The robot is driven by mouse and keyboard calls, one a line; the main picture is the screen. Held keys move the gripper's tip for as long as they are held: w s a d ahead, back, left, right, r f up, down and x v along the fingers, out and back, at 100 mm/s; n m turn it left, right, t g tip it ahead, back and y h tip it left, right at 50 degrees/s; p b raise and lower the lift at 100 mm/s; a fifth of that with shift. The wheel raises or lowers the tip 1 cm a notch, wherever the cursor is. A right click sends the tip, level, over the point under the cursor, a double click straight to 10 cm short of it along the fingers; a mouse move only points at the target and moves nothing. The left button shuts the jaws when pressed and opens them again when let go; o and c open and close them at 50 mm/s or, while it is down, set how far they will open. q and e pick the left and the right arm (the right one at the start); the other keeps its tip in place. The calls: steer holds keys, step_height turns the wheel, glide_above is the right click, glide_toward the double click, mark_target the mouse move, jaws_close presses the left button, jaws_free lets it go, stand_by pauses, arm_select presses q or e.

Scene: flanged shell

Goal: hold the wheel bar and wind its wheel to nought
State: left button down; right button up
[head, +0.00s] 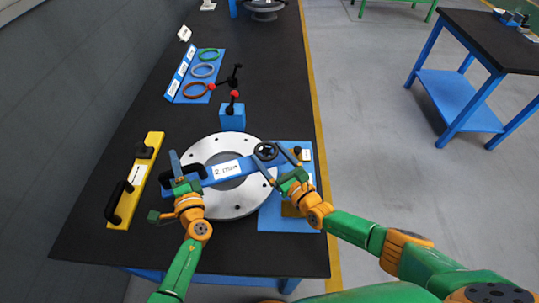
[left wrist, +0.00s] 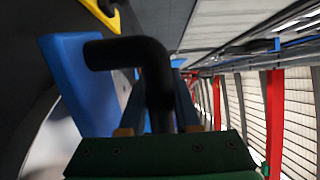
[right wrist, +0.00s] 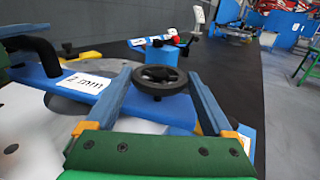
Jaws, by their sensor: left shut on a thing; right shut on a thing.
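The blue wheel bar (head: 240,166), with a white "2 mm" label, lies across a round silver flange (head: 232,205) on the dark bench. My left gripper (head: 184,171) is shut on the black handle (left wrist: 152,62) at the bar's left end. The black handwheel (head: 266,150) sits at the bar's right end. My right gripper (head: 276,162) is shut on the wheel, with one finger on each side of its rim in the right wrist view (right wrist: 160,78). I cannot read any wheel marking.
A yellow bar (head: 151,155) with black handles lies to the left. A blue stand (head: 232,119) with red and black knobs stands behind the flange. A blue rack (head: 180,76) with coloured rings is farther back. A blue plate (head: 275,218) lies at the right.

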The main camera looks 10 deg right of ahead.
steer(key=n+y, duration=0.1)
steer(key=n+g+y, duration=0.1)
steer(key=shift+w+d+g+y, duration=0.15)
steer(key=shift+g+y, duration=0.15)
steer(key=shift+y, duration=0.1)
steer(key=shift+d+f+n+g+y, duration=0.1)
steer(key=shift+f+n+g+y, duration=0.15)
steer(key=shift+n+g+y, duration=0.55)
steer(key=shift+y, duration=0.1)
steer(key=shift+r+y, duration=0.2)
steer(key=shift+y, duration=0.1)
steer(key=o, duration=1.1)
steer(key=shift+d, duration=0.15)
steer(key=v, duration=1.2)
steer(key=shift+r, duration=0.25)
